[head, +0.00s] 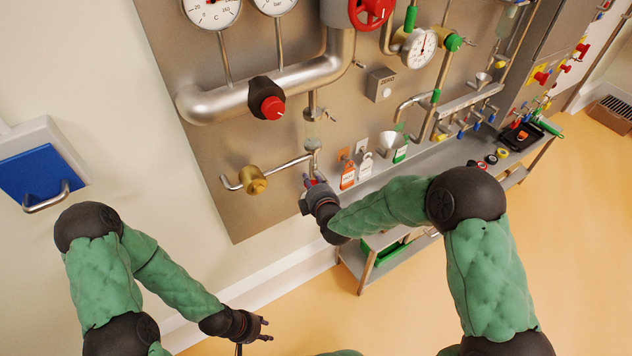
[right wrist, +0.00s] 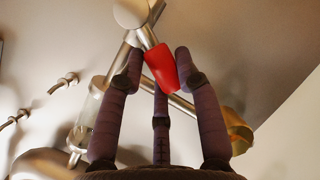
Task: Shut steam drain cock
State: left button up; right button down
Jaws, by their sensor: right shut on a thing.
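The steam drain cock's red handle (right wrist: 160,66) shows in the right wrist view, on a steel pipe fitting. My right gripper (right wrist: 159,72) has its dark fingers shut around this handle. In the head view my right gripper (head: 310,187) is at the lower end of the short drain line, below the sight glass (head: 312,132), and mostly hides the cock. My left gripper (head: 267,329) is low in the head view, away from the panel, with its fingers apart and nothing between them.
A brass valve (head: 253,180) sits left of the cock on the same pipework. Orange and white tags (head: 348,175) hang close to its right. A steel shelf (head: 440,152) runs along the panel. A blue wall box (head: 40,175) is at far left. Open floor (head: 580,230) lies right.

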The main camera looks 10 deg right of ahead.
jog(key=shift+s+a+f+n+t+h, duration=0.15)
jog(key=shift+a+f+n+h, duration=0.1)
jog(key=shift+f+n, duration=0.2)
jog(key=shift+s+a+f+n+t+h, duration=0.15)
jog(key=shift+a+f+n+h, duration=0.1)
jog(key=shift+f+n, duration=0.2)
jog(key=shift+a+f+n+t+h+b, duration=0.15)
jog(key=shift+f+n+t+h+b, duration=0.45)
jog(key=shift+n, duration=0.5)
jog(key=c, duration=0.8)
grip_release()
jog(key=shift+w, duration=0.1)
jog(key=shift+c, duration=0.2)
jog(key=v, duration=1.2)
